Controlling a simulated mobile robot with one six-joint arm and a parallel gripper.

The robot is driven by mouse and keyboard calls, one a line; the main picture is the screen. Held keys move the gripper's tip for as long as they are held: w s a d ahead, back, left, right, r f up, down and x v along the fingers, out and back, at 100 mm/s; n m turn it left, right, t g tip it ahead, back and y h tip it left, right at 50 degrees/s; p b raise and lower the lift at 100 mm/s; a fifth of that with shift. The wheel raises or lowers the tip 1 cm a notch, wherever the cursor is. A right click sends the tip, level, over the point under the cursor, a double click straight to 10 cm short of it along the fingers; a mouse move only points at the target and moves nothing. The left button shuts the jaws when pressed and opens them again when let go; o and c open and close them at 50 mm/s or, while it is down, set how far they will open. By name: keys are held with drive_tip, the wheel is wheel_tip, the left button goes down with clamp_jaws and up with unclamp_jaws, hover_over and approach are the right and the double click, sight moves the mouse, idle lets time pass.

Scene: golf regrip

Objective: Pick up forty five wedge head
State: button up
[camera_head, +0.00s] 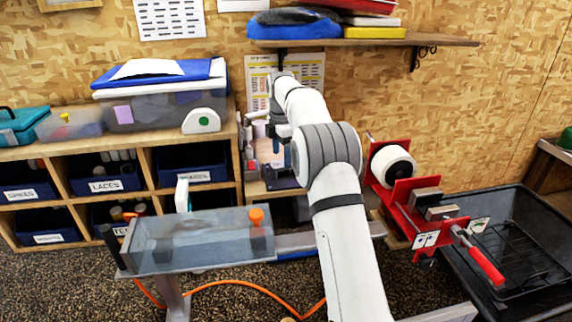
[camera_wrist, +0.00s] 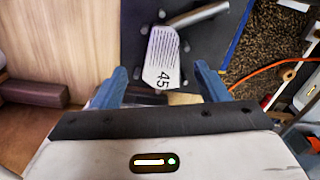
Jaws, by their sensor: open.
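The forty five wedge head (camera_wrist: 162,62) shows in the wrist view, a silver grooved face marked 45 with a short hosel pointing to the upper right. It rests on a dark mat or tray (camera_wrist: 140,20) with small grey pegs around it. My gripper (camera_wrist: 168,82) is open, with its blue fingers on either side of the lower part of the head. I see a gap between each finger and the head, and cannot tell the height above it. In the head view my arm reaches toward the shelf unit, and the wedge head is not discernible.
A cubby shelf (camera_head: 130,170) with labelled bins stands at left, bearing clear boxes. A clear tank (camera_head: 200,245) stands in front of it. A red clamp stand (camera_head: 405,195) and a black bin (camera_head: 525,235) are at right. An orange hose (camera_head: 240,283) lies on the floor.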

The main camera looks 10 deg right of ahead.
drive_tip(key=shift+f, duration=1.15)
drive_tip(key=c, duration=1.1)
